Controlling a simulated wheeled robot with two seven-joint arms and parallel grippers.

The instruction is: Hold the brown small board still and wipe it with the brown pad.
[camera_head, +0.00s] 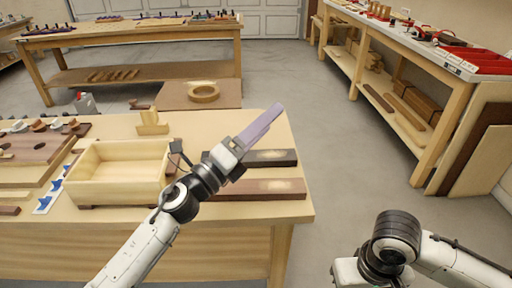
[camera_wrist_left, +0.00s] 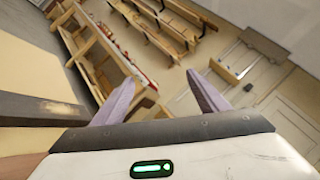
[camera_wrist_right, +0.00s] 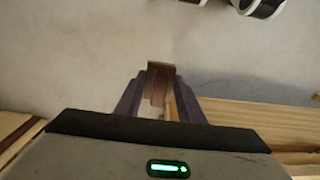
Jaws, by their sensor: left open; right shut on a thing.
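The brown small board (camera_head: 245,190) lies flat near the front right of the bench, with a pale smudge towards its right end. My left gripper (camera_head: 272,113) is open and empty, raised above the boards; its arm hides the brown board's left end. In the left wrist view the open fingers (camera_wrist_left: 160,78) point away from the bench. My right gripper (camera_wrist_right: 160,76) is shut on a brown block (camera_wrist_right: 160,88), which looks like the brown pad, held over grey floor in the right wrist view. This gripper is outside the head view.
A darker board (camera_head: 288,160) with its own pale smudge lies just behind the brown one. An open wooden box (camera_head: 120,172) stands left of the boards. A light wooden block (camera_head: 152,122) stands behind it. A tan ring (camera_head: 203,92) lies further back.

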